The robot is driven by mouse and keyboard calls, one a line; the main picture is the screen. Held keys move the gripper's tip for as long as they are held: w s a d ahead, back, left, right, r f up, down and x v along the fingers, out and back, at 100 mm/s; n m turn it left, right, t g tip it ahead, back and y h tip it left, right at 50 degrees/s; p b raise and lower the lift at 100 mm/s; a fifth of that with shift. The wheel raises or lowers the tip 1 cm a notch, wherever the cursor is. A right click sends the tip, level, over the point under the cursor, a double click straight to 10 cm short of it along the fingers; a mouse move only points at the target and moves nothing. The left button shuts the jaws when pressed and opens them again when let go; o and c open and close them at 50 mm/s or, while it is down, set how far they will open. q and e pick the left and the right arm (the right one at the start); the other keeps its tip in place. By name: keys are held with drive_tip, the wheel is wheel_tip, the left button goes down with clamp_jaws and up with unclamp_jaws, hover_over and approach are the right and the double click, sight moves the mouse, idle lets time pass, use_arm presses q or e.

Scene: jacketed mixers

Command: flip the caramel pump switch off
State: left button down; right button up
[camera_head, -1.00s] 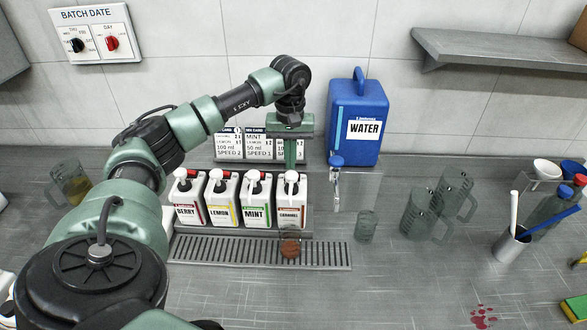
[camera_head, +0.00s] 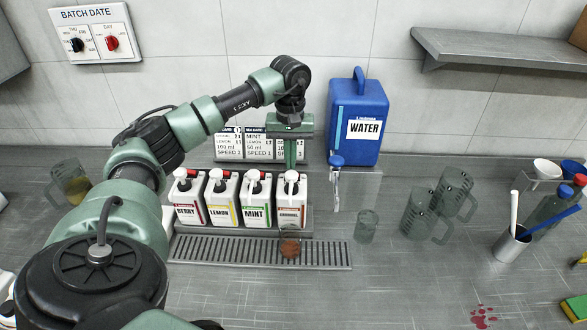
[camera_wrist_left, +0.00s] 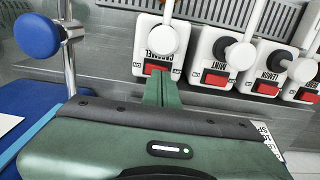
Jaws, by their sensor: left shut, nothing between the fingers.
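The caramel pump (camera_head: 291,208) is the rightmost of the white bottles in the row, with a white pump head and a red label. In the left wrist view the caramel pump (camera_wrist_left: 146,45) shows its red rocker switch (camera_wrist_left: 150,69) on top, partly covered by my fingers. My left gripper (camera_head: 290,166) is shut and empty, pointing down just behind the pump head. In the left wrist view its green fingertips (camera_wrist_left: 159,72) are at the switch. I cannot tell whether they touch it or which way the rocker is tipped.
Mint (camera_head: 256,203), lemon (camera_head: 221,200) and berry (camera_head: 187,200) pumps stand close on the left. A glass with brown content (camera_head: 290,246) is on the drip grate (camera_head: 220,252). A blue water container (camera_head: 357,125) with a tap stands right of the gripper. Recipe cards (camera_head: 259,145) stand behind.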

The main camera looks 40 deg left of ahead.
use_arm(q)
drive_tip(key=shift+s+f+b, duration=0.1)
drive_tip(key=shift+f+b, duration=0.6)
drive_tip(key=shift+f, duration=0.45)
idle(0.4)
drive_tip(key=shift+r+p, duration=0.75)
drive_tip(key=shift+r, duration=0.05)
drive_tip(key=shift+r+p, duration=1.95)
drive_tip(key=shift+r, duration=0.8)
drive_tip(key=shift+f, duration=0.1)
